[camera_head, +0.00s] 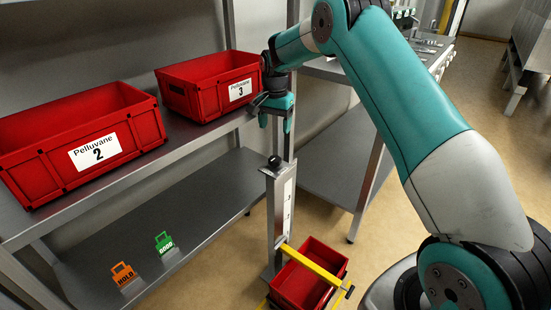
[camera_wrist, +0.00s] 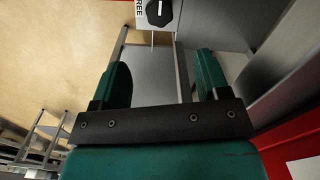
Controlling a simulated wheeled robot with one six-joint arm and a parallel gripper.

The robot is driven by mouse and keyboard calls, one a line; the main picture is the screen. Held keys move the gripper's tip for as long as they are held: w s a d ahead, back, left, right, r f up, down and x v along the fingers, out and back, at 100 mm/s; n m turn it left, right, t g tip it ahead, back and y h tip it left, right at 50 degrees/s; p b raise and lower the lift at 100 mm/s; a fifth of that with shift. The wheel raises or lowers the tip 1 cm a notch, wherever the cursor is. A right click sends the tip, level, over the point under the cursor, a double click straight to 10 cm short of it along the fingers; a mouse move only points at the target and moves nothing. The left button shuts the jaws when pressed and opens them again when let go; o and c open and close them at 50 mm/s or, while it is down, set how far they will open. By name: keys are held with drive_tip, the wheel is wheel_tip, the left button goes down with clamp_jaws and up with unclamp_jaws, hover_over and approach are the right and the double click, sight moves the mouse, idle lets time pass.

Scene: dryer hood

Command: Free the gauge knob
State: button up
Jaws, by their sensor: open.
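The gauge knob (camera_head: 274,161) is a black knob on top of an upright grey post (camera_head: 281,215) with a pale marked face. In the wrist view the knob (camera_wrist: 159,12) shows at the top edge with a white pointer mark. A white label beside it reads "REE", its start cut off. My gripper (camera_head: 275,121) is open and empty, above the knob in the head view and apart from it. In the wrist view the two teal fingers (camera_wrist: 162,65) are spread, with the knob beyond their tips.
Red crates marked 2 (camera_head: 152,128) and 3 (camera_head: 254,88) stand on the upper shelf, crate 3 close beside my gripper. Orange HOLD (camera_head: 123,275) and green GOOD (camera_head: 164,242) tags stand on the lower shelf. A red bin (camera_head: 335,258) and yellow bar (camera_head: 314,265) are by the post's foot.

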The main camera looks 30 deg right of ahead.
sight(275, 158)
wheel_tip(275, 158, down, 12)
drive_tip(key=shift+f+b, duration=0.1)
drive_tip(key=shift+b, duration=0.2)
drive_tip(key=shift+c, duration=0.5)
drive_tip(key=c, duration=0.8)
